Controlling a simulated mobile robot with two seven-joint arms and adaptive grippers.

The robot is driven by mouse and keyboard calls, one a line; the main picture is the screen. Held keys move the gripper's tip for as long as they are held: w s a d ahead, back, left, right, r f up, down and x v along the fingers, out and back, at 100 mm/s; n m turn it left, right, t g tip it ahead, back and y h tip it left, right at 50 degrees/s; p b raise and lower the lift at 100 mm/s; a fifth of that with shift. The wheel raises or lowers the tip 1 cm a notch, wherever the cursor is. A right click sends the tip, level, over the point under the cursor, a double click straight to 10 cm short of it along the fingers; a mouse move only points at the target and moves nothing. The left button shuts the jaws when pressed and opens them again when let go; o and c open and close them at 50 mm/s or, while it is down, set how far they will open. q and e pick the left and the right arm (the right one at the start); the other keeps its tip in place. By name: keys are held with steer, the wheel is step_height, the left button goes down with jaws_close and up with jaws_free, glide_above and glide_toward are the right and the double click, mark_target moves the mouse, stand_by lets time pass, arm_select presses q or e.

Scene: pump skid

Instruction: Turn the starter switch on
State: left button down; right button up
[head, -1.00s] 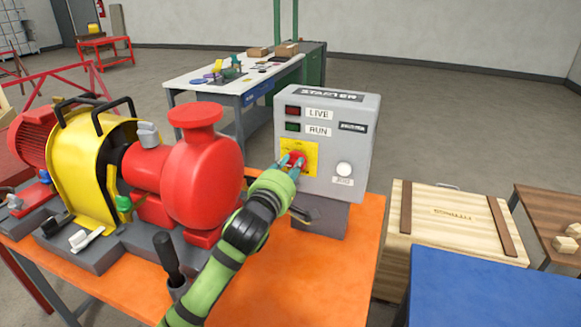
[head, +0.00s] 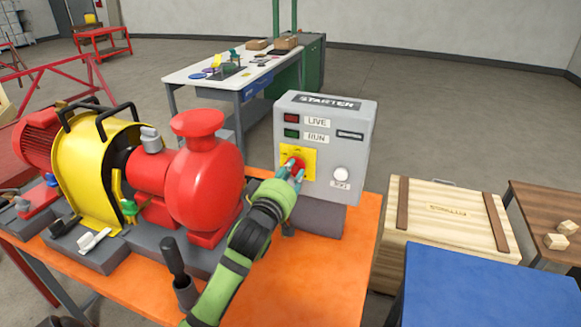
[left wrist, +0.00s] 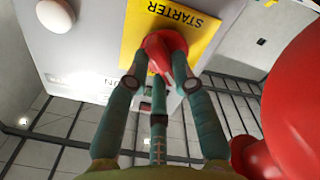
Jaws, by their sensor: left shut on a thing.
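The grey starter box (head: 340,115) stands upright on the orange bench. Its red rotary switch (head: 295,163) sits on a yellow plate (head: 312,153) on the front face, below the LIVE and RUN lamps. My left gripper (head: 296,174) is at the switch with its fingers closed around the red knob. In the left wrist view the fingers (left wrist: 155,95) reach up to the red knob (left wrist: 164,50), next to the yellow plate marked STARTER (left wrist: 200,22). The LIVE lamp (head: 292,118) looks dull red and the RUN lamp (head: 291,133) dark green. My right gripper is not in view.
A red pump (head: 203,180) with a yellow coupling guard (head: 85,160) stands left of my arm. A white button (head: 341,174) is right of the switch. A wooden crate (head: 445,225) and a blue surface (head: 470,285) lie to the right.

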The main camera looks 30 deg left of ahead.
arm_select(q)
steer(key=m+p, duration=0.2)
steer(key=m, duration=0.2)
steer(key=shift+m, duration=0.3)
steer(key=m+p, duration=0.1)
steer(key=m, duration=0.3)
steer(key=shift+f+p, duration=0.2)
steer(key=shift+p, duration=0.2)
steer(key=shift+m, duration=0.3)
steer(key=c, duration=1)
jaws_free()
steer(key=shift+c, duration=0.2)
steer(key=v, duration=1.2)
steer(key=shift+f, duration=0.15)
